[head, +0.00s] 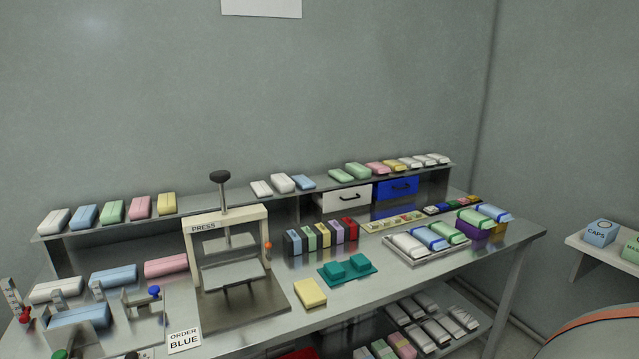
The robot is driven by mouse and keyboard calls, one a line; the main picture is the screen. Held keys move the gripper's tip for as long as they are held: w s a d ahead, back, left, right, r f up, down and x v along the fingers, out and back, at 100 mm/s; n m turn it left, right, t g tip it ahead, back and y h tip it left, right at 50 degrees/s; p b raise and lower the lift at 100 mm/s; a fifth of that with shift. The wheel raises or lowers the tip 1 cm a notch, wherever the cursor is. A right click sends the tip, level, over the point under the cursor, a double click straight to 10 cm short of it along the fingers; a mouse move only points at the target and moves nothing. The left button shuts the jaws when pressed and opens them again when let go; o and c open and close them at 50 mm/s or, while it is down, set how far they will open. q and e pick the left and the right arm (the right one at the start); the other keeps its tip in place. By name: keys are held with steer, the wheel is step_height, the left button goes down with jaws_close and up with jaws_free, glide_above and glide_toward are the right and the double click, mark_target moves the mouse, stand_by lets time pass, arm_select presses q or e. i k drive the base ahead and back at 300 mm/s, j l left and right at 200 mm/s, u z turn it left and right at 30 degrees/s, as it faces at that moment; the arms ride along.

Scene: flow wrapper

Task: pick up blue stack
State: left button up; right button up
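Several blue blocks could be the blue stack, and I cannot tell which one is meant. One long blue block (78,317) lies at the front left of the bench, among metal fixtures. Another blue block (114,277) lies behind it, between a white block (57,290) and a pink block (166,266). A blue pack (84,217) sits on the raised shelf at the left. A card (184,340) at the front edge reads ORDER BLUE. Neither of my grippers is in view.
A press (226,235) with a black-knobbed handle stands right of the blocks. Metal fixtures with red (24,315) and blue (154,291) knobs crowd the front left. A yellow block (310,292) and a teal fixture (347,269) lie right of the press. A tray (428,254) holds wrapped packs.

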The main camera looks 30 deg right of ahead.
mark_target(302, 181)
steer(key=z, duration=1)
